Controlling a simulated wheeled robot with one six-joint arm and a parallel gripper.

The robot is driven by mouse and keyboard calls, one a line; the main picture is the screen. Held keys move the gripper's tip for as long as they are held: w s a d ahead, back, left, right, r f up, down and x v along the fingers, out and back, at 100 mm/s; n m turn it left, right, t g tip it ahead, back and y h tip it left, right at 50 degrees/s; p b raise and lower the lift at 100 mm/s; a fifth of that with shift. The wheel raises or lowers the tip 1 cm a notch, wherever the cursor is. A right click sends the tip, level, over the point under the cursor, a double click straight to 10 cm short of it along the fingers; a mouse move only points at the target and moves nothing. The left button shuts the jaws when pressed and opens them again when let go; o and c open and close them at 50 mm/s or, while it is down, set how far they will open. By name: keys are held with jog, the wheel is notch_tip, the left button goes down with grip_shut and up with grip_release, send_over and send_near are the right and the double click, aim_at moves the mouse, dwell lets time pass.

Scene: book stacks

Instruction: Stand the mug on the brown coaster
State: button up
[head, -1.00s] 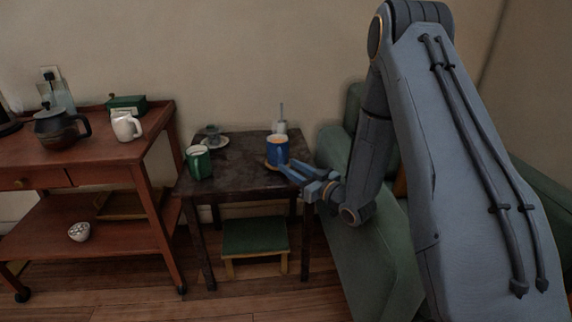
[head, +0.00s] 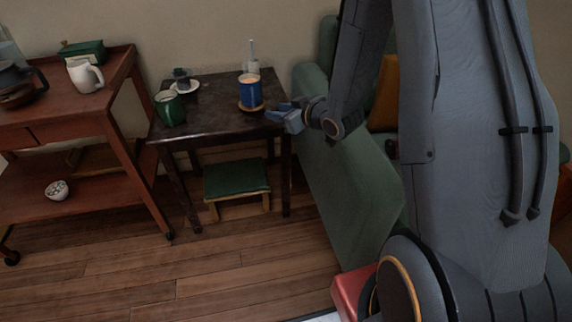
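The blue mug (head: 251,93) stands upright on the round brown coaster (head: 241,107), near the right edge of the small dark table. The coaster's rim shows around the mug's base. My gripper (head: 274,114) is at the table's right edge, to the lower right of the mug and apart from it. Its fingers look spread, with nothing between them. A green mug (head: 170,109) stands near the table's left front edge.
The dark table (head: 213,118) also bears a cup on a saucer (head: 187,87) and a white holder (head: 252,68) at the back. A green sofa (head: 335,170) stands close on the right, a red-brown trolley (head: 85,115) on the left. A green stool (head: 236,178) is below.

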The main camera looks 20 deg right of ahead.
jog(key=s+a+r+m+g+h, duration=0.1)
jog(key=s+r+g, duration=0.3)
jog(key=s, duration=0.8)
jog(key=s+a+r+m+g+h, duration=0.1)
jog(key=s+a+r+g+h, duration=0.1)
jog(key=s, duration=1)
jog(key=s+a+r+m+g+h, duration=0.1)
jog(key=s+a+r+g, duration=0.3)
jog(key=s, duration=0.8)
notch_tip(320, 180, up, 2)
jog(key=shift+g+h, duration=0.4)
jog(key=shift+g, duration=0.7)
jog(key=shift+w+r, duration=0.1)
jog(key=d+r+m+p, duration=0.3)
jog(key=d+r+p, duration=0.6)
jog(key=p, duration=0.9)
jog(key=shift+r+h+p, duration=0.3)
jog(key=shift+r, duration=0.25)
jog(key=shift+d, duration=0.1)
